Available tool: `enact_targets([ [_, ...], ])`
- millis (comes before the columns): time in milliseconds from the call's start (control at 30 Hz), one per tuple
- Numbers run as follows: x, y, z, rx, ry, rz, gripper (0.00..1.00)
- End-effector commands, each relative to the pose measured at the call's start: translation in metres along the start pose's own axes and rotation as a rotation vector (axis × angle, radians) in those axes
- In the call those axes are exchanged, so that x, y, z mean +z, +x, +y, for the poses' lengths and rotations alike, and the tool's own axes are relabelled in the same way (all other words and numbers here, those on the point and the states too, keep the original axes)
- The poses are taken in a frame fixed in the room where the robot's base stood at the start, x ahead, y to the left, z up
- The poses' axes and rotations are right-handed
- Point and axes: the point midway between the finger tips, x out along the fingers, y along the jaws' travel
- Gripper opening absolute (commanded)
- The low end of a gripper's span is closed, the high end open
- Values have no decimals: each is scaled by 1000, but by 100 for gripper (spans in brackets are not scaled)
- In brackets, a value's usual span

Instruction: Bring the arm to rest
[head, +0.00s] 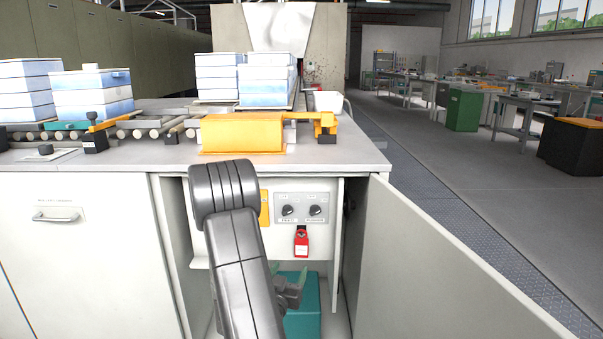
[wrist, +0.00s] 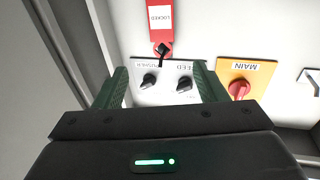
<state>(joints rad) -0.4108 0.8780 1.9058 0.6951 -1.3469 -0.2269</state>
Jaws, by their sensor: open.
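My arm reaches down in front of the open cabinet in the head view, bent at a grey joint. My gripper (head: 302,279) is low in the cabinet opening, below the control panel (head: 278,250) and partly hidden by my arm. In the wrist view, my gripper (wrist: 161,67) has its two green fingers spread apart with nothing held between them. The panel's two black knobs (wrist: 167,83) show between the fingers, upside down. I cannot tell the exact gap to the panel.
The open cabinet door (head: 440,265) stands right of my arm. A red "LOCKED" tag (head: 301,242) hangs under the knobs. A yellow plate with a red MAIN switch (wrist: 239,89) is beside them. A teal box (head: 304,318) sits inside. The worktop (head: 350,152) is above.

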Motion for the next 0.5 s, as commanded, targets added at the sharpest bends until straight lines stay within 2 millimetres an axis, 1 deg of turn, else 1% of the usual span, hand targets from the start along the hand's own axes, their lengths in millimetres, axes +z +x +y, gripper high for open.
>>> enact_targets([
  [33, -1, -11, -1, -3, -2, -2, 65],
  [67, 0, -7, 0, 1, 1, 1, 65],
  [100, 1, 5, 1, 4, 3, 4, 65],
  [500, 2, 86, -1, 1, 3, 4, 65],
])
